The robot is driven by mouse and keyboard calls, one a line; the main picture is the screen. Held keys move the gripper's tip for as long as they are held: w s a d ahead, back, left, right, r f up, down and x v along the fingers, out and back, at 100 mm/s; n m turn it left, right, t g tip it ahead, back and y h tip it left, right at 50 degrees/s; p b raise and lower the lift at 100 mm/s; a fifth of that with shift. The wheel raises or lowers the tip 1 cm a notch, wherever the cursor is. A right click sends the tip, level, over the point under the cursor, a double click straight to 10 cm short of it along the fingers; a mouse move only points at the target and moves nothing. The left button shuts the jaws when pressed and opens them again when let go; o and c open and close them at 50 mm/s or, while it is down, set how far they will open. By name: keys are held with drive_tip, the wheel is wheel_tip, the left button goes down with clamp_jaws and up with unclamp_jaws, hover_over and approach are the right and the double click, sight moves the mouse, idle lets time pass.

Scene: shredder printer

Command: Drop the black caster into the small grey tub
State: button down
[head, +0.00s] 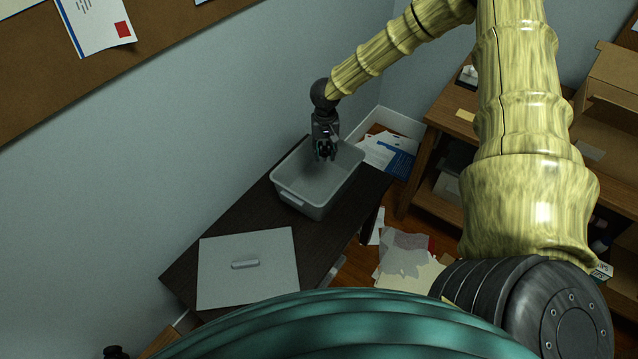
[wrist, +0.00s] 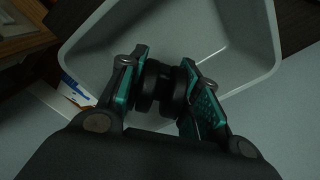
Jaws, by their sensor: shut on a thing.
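The small grey tub (head: 300,200) stands on a dark table; its grey wall also shows in the wrist view (wrist: 245,40). My gripper (head: 325,150) is over the far part of the tub in the head view. In the wrist view my gripper (wrist: 163,82) is shut on the black caster (wrist: 160,85), with one teal-padded finger on each side of it. Behind the caster, the wrist view shows the tub's inside. The caster is too small and dark to make out clearly in the head view. The tub's floor looks empty where it shows.
A grey lid (head: 248,275) with a handle lies on the near part of the dark table (head: 335,240). The wall is close on the left. A wooden shelf (head: 440,125) stands to the right, with papers (head: 408,262) scattered on the floor before it.

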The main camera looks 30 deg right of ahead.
drive_tip(key=shift+f, duration=0.55)
drive_tip(key=c, duration=0.9)
unclamp_jaws()
drive_tip(key=shift+c, duration=0.2)
wheel_tip(320, 180, up, 12)
